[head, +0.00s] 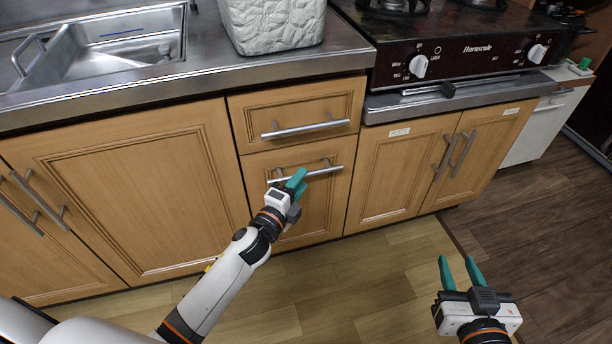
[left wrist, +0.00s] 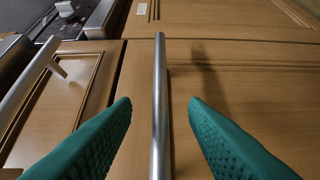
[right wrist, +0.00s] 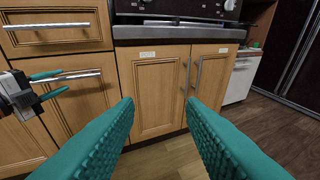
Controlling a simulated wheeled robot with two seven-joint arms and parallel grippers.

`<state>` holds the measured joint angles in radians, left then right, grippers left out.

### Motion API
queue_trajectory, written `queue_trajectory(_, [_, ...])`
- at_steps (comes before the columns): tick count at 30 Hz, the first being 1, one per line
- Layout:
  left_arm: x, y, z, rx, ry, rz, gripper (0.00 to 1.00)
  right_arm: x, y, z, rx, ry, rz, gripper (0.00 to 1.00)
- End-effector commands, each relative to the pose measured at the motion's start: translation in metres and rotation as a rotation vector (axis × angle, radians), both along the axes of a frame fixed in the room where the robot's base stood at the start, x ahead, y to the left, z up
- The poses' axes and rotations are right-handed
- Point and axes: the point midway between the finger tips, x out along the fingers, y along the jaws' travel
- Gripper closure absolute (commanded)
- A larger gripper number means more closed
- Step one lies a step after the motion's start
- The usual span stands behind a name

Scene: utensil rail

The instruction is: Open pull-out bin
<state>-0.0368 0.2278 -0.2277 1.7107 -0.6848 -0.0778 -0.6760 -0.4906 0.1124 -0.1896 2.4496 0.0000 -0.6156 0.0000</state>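The pull-out bin front is the lower wooden panel (head: 318,212) under a shallow drawer, with a horizontal metal bar handle (head: 322,171) near its top. My left gripper (head: 294,181) is at the left part of this handle. In the left wrist view the handle (left wrist: 160,100) runs between the two open teal fingers, with a gap on both sides. The panel is flush with the cabinet and looks shut. My right gripper (head: 460,268) is open and empty over the floor at the right; its fingers also show apart in the right wrist view (right wrist: 160,120).
The shallow drawer (head: 290,100) with its own bar handle sits just above. Double cabinet doors (head: 405,165) stand to the right under the stove (head: 460,50). A wide cabinet door (head: 130,180) is to the left. The floor (head: 350,280) in front is clear.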

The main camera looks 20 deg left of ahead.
Motion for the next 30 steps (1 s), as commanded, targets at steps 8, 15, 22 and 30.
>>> queue_trajectory(8, [0.033, -0.007, -0.001, -0.001, 0.0, 0.0, 0.6, 0.007, 0.005, 0.02, 0.035, -0.137, 0.009, 0.64])
queue_trajectory(15, [0.037, -0.008, -0.001, -0.002, 0.002, 0.0, 0.6, 0.007, 0.006, 0.024, 0.04, -0.157, 0.011, 0.64])
queue_trajectory(22, [0.037, -0.007, 0.0, -0.002, 0.002, 0.0, 0.8, 0.007, 0.006, 0.024, 0.039, -0.156, 0.011, 0.64])
queue_trajectory(30, [0.037, -0.007, -0.001, -0.002, 0.002, 0.0, 1.0, 0.007, 0.006, 0.024, 0.039, -0.156, 0.01, 0.64])
